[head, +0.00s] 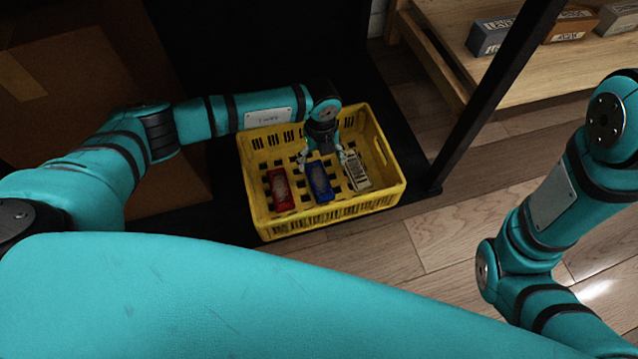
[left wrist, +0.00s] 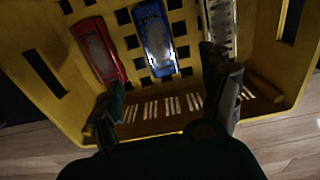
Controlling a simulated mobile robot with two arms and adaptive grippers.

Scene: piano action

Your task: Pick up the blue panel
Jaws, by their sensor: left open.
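The blue panel (head: 319,183) lies in the middle of a yellow crate (head: 322,217), between a red panel (head: 281,190) on its left and a whitish panel (head: 357,172) on its right. My left gripper (head: 322,158) is inside the crate, open and empty, above the far end of the blue panel. In the left wrist view the blue panel (left wrist: 154,38) lies beyond the spread fingers (left wrist: 168,95), with the red panel (left wrist: 98,50) to its left. My right gripper is out of view; only part of my right arm shows.
The crate's walls rise around the panels, and its floor is slotted. A dark post (head: 485,100) stands to the crate's right. A wooden shelf (head: 440,45) at the back right holds several boxes. A cardboard box (head: 75,90) stands at the left.

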